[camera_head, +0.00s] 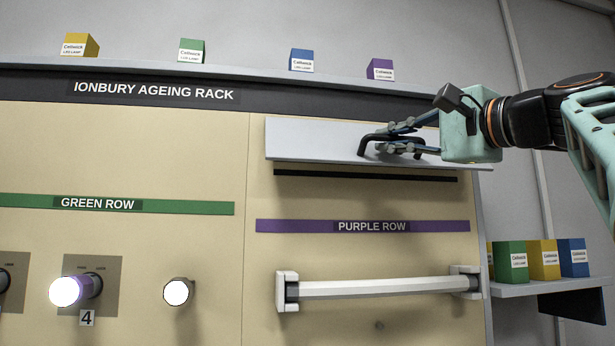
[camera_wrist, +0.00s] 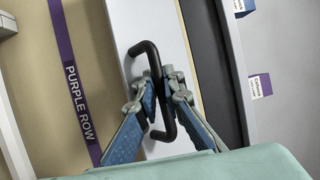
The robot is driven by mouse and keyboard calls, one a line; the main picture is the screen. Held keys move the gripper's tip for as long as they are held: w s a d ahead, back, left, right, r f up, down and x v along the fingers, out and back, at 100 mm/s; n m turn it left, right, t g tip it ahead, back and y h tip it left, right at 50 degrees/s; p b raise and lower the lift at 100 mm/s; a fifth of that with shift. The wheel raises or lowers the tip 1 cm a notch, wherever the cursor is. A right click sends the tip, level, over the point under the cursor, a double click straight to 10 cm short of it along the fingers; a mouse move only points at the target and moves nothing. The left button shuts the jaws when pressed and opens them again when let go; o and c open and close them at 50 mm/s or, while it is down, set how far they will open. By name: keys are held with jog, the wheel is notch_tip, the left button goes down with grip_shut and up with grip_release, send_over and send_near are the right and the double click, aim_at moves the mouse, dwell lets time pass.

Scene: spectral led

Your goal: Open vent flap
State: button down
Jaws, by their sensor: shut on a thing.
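The vent flap (camera_head: 310,142) is a pale grey panel on the upper right of the rack, and a dark slot shows below its lower edge. It looks tilted out a little at the bottom. Its black bar handle (camera_head: 364,146) is on the panel's right half. My gripper (camera_head: 385,141) reaches in from the right and is shut on the handle. In the wrist view, the fingers (camera_wrist: 163,92) close on both sides of the middle of the black handle (camera_wrist: 145,50), with the flap (camera_wrist: 130,25) behind it. The fingers cover part of the handle.
A purple row strip (camera_head: 290,226) and a white horizontal tube lamp (camera_head: 375,288) lie below the flap. Small lamp boxes (camera_head: 302,60) stand on the top ledge. More boxes (camera_head: 511,262) stand on a side shelf (camera_head: 550,287) at right. Round lamps (camera_head: 66,291) are at lower left.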

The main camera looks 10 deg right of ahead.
jog(key=shift+s+r, duration=0.15)
jog(key=shift+r, duration=0.15)
jog(key=c, duration=2.3)
grip_release()
jog(key=shift+f, duration=0.15)
